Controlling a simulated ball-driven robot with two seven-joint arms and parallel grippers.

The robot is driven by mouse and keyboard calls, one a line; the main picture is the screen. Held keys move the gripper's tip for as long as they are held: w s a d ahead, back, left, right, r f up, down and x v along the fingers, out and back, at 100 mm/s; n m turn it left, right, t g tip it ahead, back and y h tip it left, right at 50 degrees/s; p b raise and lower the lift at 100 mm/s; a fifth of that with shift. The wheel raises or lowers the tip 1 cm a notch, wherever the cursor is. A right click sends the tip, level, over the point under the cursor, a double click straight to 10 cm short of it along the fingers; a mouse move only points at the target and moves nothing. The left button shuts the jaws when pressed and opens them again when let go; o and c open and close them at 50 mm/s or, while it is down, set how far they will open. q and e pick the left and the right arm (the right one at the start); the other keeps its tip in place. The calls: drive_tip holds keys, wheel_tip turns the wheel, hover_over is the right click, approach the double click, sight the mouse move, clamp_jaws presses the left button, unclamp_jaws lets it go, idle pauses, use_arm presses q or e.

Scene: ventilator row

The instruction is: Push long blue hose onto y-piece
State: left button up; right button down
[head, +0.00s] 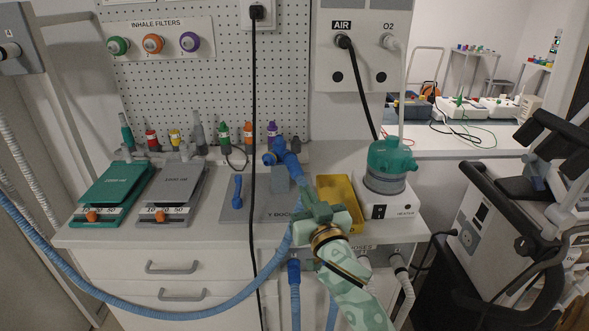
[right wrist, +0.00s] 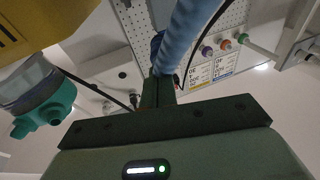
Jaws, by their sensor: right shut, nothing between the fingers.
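The long blue hose (head: 150,313) runs from the left edge, sags across the drawer fronts and rises to the Y dock (head: 247,211). Its upper end is behind and beside my right gripper (head: 307,190). A dark blue piece with several arms (head: 281,152), seemingly the y-piece with the hose's cuff, stands above the dock; I cannot tell how far the hose is on it. In the right wrist view, the blue hose (right wrist: 184,32) passes right beside the shut, empty fingers of my right gripper (right wrist: 158,88). My left gripper is not in view.
A yellow tray (head: 343,190) and the heater with its teal humidifier chamber (head: 391,165) stand right of the dock. A small blue part (head: 237,191) is at the dock's left. Two test lungs (head: 172,193) lie further left. Other hoses hang at the counter front.

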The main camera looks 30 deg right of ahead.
drive_tip(key=shift+x, duration=1.6)
drive_tip(key=shift+s, duration=0.1)
drive_tip(key=shift+s+a+f+p, duration=0.15)
drive_tip(key=shift+s+f+p, duration=0.15)
drive_tip(key=shift+p, duration=0.2)
drive_tip(key=p, duration=0.1)
approach(299, 177)
drive_tip(key=shift+w+f, duration=0.1)
drive_tip(key=shift+w, duration=0.15)
idle(0.5)
